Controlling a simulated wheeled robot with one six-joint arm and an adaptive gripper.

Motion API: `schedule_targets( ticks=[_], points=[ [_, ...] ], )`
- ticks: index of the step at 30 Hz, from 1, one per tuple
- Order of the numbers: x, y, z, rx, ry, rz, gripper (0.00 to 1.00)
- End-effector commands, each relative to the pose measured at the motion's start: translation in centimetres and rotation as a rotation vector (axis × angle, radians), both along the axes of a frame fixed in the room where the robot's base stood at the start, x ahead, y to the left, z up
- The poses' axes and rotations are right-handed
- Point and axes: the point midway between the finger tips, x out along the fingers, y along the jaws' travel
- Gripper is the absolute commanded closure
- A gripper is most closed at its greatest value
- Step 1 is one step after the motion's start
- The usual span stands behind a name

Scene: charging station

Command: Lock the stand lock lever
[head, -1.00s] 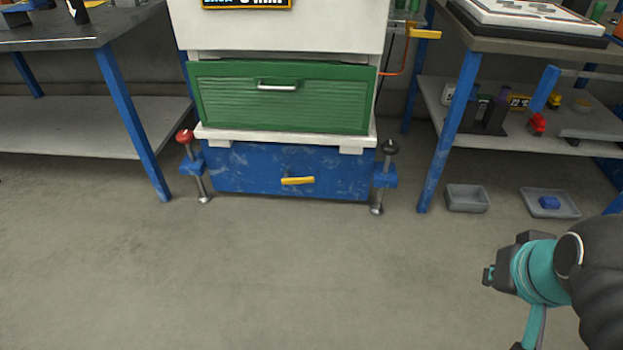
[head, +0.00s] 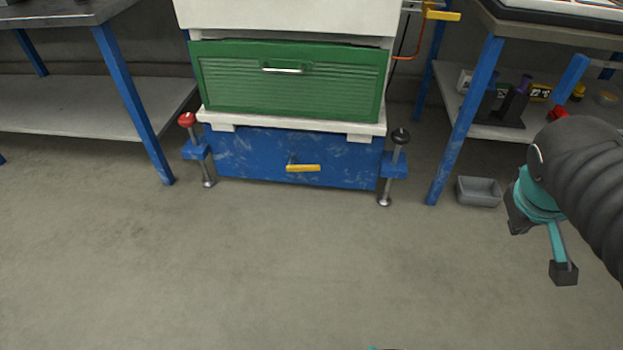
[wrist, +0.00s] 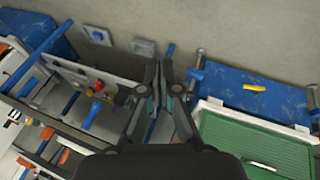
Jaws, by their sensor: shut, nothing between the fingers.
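The yellow stand lock lever (head: 303,168) lies roughly level on the front of the blue stand (head: 245,158), below the green drawer. It also shows in the wrist view (wrist: 254,87), right of my fingers and apart from them, with the scene turned over. My gripper (wrist: 160,70) is shut and empty in the wrist view, its fingertips close together.
A red-knobbed post (head: 188,121) and a black-knobbed post (head: 399,137) flank the stand. A grey bin (head: 479,191) sits on the floor at the right. Workbenches stand on both sides. The floor before the stand is clear.

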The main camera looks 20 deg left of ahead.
Motion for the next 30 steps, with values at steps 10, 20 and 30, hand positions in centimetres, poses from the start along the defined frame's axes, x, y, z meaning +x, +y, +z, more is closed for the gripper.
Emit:
schedule_targets(
  ticks=[10, 20, 30],
  points=[
    [12.6, 1.4, -3.5, -0.449, 0.123, 0.386, 1.00],
    [24.7, 8.0, -9.3, -0.867, 0.192, 0.785, 1.00],
    [34.2, 20.1, -19.3, -1.299, 0.209, 1.220, 1.00]
  ],
)
